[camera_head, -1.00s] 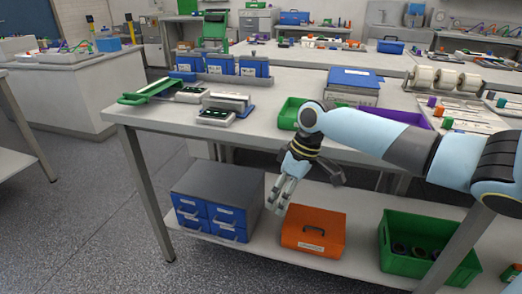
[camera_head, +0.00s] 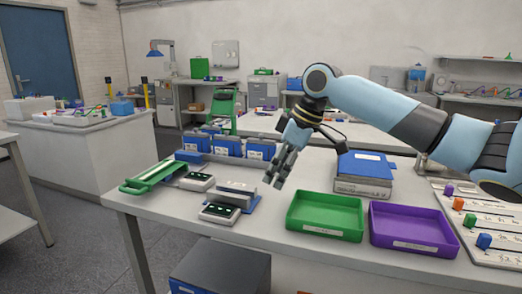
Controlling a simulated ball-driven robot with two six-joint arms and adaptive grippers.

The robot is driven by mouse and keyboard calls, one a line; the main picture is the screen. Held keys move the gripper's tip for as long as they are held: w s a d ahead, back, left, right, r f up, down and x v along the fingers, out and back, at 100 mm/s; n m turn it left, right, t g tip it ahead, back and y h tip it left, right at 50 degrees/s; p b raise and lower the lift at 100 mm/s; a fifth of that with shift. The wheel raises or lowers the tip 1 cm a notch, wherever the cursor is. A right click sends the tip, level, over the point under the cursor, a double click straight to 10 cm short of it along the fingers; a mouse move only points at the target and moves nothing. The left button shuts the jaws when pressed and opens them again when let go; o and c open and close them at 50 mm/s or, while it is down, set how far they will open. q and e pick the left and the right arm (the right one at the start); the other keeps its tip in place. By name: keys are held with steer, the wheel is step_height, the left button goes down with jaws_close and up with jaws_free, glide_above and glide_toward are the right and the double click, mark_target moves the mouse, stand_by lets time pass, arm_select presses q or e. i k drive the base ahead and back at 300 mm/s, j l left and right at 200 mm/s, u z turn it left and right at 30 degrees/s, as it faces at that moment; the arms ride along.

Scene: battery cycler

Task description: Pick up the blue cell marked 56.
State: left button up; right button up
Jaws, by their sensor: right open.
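A small blue cell (camera_head: 484,241) stands on the white marked board (camera_head: 494,258) at the right edge. Its number is too small to read, so I cannot tell whether it is marked 56. My right gripper (camera_head: 274,181) is open and empty, pointing down above the middle of the table, far to the left of that cell. My left gripper is not in view.
An orange cell (camera_head: 458,204) and a purple cell (camera_head: 448,190) also stand on the board. A green tray (camera_head: 325,234) and a purple tray (camera_head: 412,246) lie in front. A blue binder (camera_head: 366,164) lies on a grey box behind. Small devices (camera_head: 220,213) sit at left.

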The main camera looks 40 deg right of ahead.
mark_target(253, 151)
steer(key=i+l, duration=0.3)
steer(key=l, duration=0.15)
steer(key=i+l, duration=0.65)
steer(key=l, duration=0.25)
